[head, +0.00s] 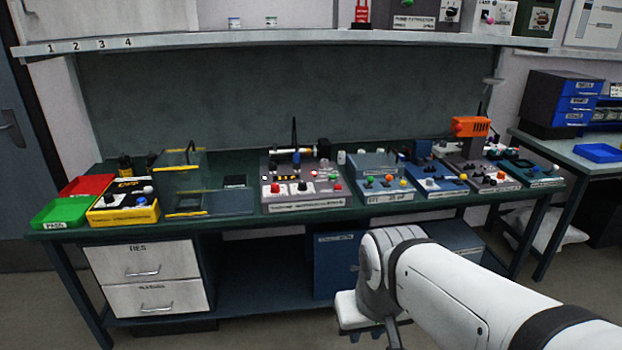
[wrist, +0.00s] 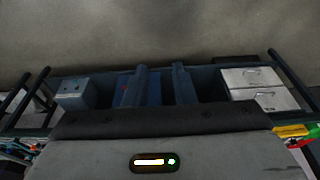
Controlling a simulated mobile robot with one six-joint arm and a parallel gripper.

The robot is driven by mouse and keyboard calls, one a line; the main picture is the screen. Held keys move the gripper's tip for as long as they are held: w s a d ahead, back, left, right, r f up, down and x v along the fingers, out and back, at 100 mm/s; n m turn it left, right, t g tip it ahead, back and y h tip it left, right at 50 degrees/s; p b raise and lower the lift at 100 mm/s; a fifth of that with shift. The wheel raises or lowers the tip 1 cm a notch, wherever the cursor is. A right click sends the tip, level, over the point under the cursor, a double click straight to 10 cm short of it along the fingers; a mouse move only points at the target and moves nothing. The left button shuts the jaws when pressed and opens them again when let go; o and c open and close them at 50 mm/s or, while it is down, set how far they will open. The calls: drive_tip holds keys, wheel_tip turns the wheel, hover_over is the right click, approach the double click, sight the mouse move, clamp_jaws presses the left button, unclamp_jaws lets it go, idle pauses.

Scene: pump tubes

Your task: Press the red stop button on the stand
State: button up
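An orange box (head: 472,127) stands raised on a grey stand (head: 471,148) at the right part of the bench, with a red round part (head: 457,128) on its left end. Other red knobs sit on the panels, such as one on the grey panel (head: 275,188), so I cannot tell for certain which is the stop button. My gripper (wrist: 159,72) shows two dark fingers apart with nothing between them. It is in front of the bench, low, away from the buttons.
The dark green bench (head: 240,222) carries several button panels. Red and green trays (head: 62,212) are at its left end, white drawers (head: 145,262) below. A shelf (head: 250,39) runs above. A second bench with blue drawers (head: 575,103) is right. Floor in front is clear.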

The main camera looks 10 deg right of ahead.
clamp_jaws()
idle(1.4)
